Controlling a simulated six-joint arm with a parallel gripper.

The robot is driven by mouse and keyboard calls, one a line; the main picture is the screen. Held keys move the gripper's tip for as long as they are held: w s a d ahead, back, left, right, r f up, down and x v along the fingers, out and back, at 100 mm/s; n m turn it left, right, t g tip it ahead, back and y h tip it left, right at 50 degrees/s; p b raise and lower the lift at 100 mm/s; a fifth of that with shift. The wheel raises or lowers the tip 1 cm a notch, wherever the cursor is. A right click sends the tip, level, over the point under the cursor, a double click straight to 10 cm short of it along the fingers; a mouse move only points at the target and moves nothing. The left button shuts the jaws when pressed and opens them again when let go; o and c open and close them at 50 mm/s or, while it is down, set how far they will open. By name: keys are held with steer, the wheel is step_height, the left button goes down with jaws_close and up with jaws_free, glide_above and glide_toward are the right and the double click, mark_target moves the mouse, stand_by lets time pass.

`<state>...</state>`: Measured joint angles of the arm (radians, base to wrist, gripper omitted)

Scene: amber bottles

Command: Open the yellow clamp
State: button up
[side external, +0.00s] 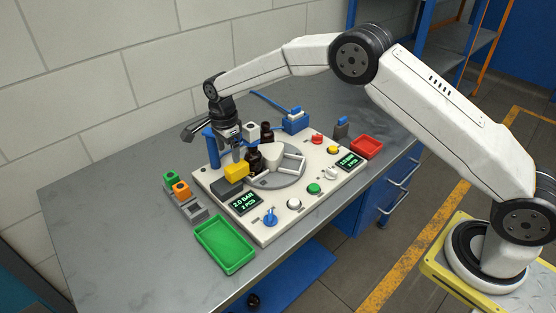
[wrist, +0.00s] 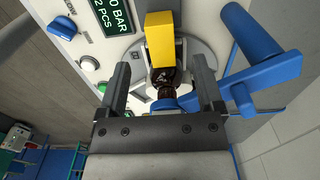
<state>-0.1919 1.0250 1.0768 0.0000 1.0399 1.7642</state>
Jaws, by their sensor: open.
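The yellow clamp (side external: 236,172) is a block at the left edge of the grey round turntable (side external: 290,178) on the white panel. In the wrist view the yellow clamp (wrist: 159,42) lies just beyond my fingertips, beside a dark amber bottle (wrist: 163,76). I cannot tell whether the clamp presses on the bottle. My gripper (side external: 237,155) points down close behind the clamp. In the wrist view my gripper (wrist: 162,72) is open, its fingers apart on either side of the bottle's line of sight, with nothing visibly held.
A blue post (side external: 211,142) with a blue arm stands close beside my gripper. Another amber bottle (side external: 267,132) stands behind the turntable. A green tray (side external: 225,245) is at the front and a red tray (side external: 367,147) at the right.

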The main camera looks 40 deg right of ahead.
mark_target(231, 169)
steer(key=shift+f, duration=0.1)
steer(key=shift+f, duration=3.8)
jaws_close()
